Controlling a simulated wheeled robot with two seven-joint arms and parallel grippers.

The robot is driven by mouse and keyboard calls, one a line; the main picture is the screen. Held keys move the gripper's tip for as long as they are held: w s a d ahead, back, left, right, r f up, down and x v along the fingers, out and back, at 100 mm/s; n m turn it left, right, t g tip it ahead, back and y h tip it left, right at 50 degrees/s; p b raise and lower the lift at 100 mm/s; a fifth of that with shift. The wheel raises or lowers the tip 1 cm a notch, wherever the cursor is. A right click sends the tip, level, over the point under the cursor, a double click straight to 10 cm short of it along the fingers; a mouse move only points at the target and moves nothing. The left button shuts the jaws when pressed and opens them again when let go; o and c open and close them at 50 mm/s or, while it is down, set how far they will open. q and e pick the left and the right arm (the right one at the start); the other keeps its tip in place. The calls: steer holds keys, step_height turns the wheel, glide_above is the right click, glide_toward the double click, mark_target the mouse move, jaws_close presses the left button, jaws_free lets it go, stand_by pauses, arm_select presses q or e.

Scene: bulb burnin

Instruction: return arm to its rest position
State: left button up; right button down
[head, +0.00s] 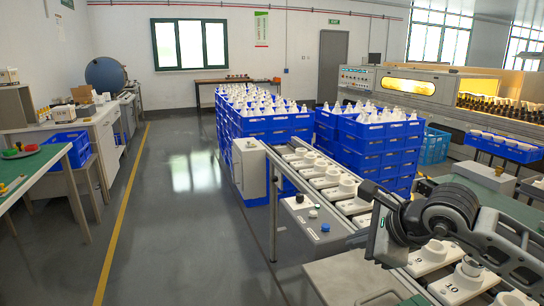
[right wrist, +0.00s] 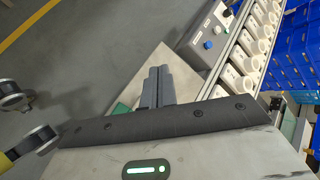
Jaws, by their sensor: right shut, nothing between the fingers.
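My right arm comes in from the lower right in the head view and is held above the conveyor of white sockets. Its gripper (head: 368,190) is beside the conveyor's near edge. In the right wrist view the two grey fingers of the right gripper (right wrist: 157,84) lie together, shut with nothing between them. They are over a pale flat surface next to the control box. My left gripper is in neither view.
The conveyor (head: 318,179) carries white socket blocks; the grey control box (head: 310,218) with buttons stands on its left. Stacked blue crates (head: 262,130) hold white bulbs behind it. A green-topped table (head: 45,160) is at left. The floor (head: 190,215) between is clear.

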steer(key=s+a+f+m+g+y, duration=0.1)
steer(key=s+a+m+y, duration=0.45)
steer(key=a, duration=0.25)
steer(key=s+a+m+g+y, duration=0.1)
steer(key=s+a+m+y, duration=0.3)
steer(key=s+a+y, duration=0.3)
steer(key=d+f+m+t+h+b, duration=0.1)
steer(key=d+f+m+t+h, duration=0.45)
steer(key=m, duration=0.95)
steer(key=d+f+m+t+h, duration=0.4)
steer(key=f+m+t+h, duration=0.15)
steer(key=m, duration=0.85)
steer(key=s+d+f+m+g+h, duration=0.3)
steer(key=s+f+m+g, duration=0.3)
steer(key=s+f+m, duration=0.4)
step_height(320, 180, down, 4)
steer(key=shift+f+m+b, duration=0.1)
steer(key=shift+m+b, duration=0.2)
steer(key=shift+m, duration=0.05)
